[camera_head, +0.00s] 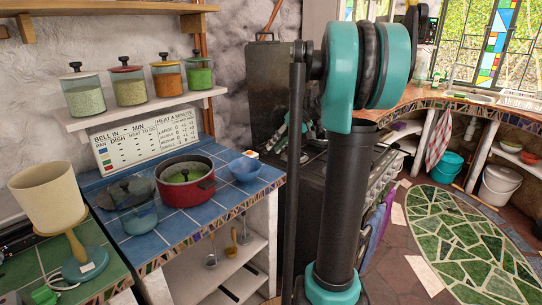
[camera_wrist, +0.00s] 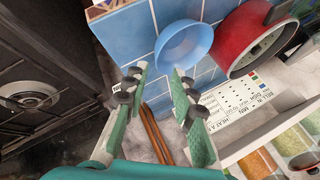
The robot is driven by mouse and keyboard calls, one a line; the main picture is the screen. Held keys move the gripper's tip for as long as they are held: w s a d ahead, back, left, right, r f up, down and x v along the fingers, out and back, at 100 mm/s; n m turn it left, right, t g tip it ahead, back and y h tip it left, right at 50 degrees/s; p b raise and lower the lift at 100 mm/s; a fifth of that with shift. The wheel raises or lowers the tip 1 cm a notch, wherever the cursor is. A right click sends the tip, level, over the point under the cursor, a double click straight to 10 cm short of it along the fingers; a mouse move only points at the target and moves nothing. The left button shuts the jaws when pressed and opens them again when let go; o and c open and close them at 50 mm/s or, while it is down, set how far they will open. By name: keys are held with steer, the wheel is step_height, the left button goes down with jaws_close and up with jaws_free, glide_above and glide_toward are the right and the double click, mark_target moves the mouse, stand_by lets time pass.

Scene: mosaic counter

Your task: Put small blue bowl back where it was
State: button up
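The small blue bowl (camera_head: 246,169) sits upright on the blue-tiled counter (camera_head: 216,199), right of the red pot and near the counter's right end. In the wrist view the bowl (camera_wrist: 184,44) lies just beyond my fingertips. My gripper (camera_wrist: 157,76) is open, with its two green fingers apart and nothing between them. The right finger's tip appears close to the bowl's rim; I cannot tell whether they touch. In the head view my arm stands in front of the stove, and my gripper is small and partly hidden behind it.
A white sign (camera_head: 148,136) leans behind, below a shelf (camera_head: 139,112) of lidded jars. A dark stove (camera_wrist: 38,90) borders the counter. A lamp (camera_head: 56,202) stands at the left.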

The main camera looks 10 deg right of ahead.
steer(key=s+a+f+h, duration=0.2)
steer(key=s+f+h, duration=0.1)
steer(key=s+f, duration=0.7)
steer(key=s+a+f+m+t+h, duration=0.1)
steer(key=s+a+f+h, duration=0.1)
steer(key=s+f, duration=0.9)
steer(key=s+h, duration=0.1)
steer(key=s, duration=0.6)
steer(key=shift+s+h, duration=0.2)
steer(key=shift+h, duration=0.1)
